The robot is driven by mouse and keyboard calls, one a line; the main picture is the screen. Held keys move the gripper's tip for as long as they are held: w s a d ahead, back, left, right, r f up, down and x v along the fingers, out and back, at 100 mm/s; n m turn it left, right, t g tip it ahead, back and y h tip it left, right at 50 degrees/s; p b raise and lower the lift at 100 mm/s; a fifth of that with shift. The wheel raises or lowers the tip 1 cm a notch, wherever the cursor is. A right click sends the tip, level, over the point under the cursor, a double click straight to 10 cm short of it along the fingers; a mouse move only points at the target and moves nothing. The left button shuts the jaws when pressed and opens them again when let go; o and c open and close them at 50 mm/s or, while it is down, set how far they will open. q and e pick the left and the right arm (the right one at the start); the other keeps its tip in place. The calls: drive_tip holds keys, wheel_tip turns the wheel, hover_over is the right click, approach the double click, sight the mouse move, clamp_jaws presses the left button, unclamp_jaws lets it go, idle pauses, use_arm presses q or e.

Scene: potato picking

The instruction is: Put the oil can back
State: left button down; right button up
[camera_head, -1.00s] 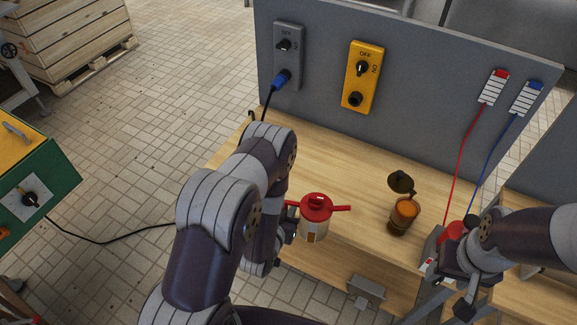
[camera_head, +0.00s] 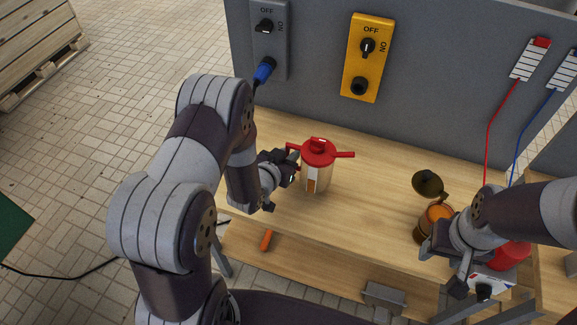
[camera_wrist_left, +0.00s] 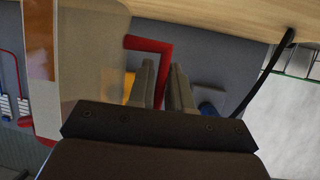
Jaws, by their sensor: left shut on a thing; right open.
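The oil can (camera_head: 316,175) has a red lid with a spout and a pale see-through body with an orange label. My left gripper (camera_head: 291,165) is shut on its red handle, at the can's left side. The can is upright over the wooden workbench (camera_head: 370,190); whether its base touches is unclear. In the left wrist view the can's body (camera_wrist_left: 90,50) fills the left part, and the red handle (camera_wrist_left: 150,43) runs by the fingers (camera_wrist_left: 162,85). My right gripper (camera_head: 445,258) is open, in front of an amber jar (camera_head: 422,232).
The jar's dark round lid (camera_head: 428,183) stands open. A red object (camera_head: 514,254) sits beside my right wrist. A grey panel with a grey switch (camera_head: 267,30) and a yellow switch (camera_head: 367,58) backs the bench. An orange-handled object (camera_head: 267,240) lies lower down. The bench middle is clear.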

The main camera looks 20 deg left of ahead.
use_arm(q)
drive_tip(key=f, duration=0.3)
drive_tip(key=shift+s+a+f, duration=0.15)
drive_tip(key=shift+s+f, duration=0.1)
drive_tip(key=shift+f, duration=0.15)
drive_tip(key=shift+w+f, duration=0.15)
drive_tip(key=shift+f, duration=0.1)
drive_tip(key=shift+b, duration=0.3)
drive_tip(key=shift+f, duration=0.15)
drive_tip(key=c, duration=1)
unclamp_jaws()
drive_tip(key=shift+c, duration=0.2)
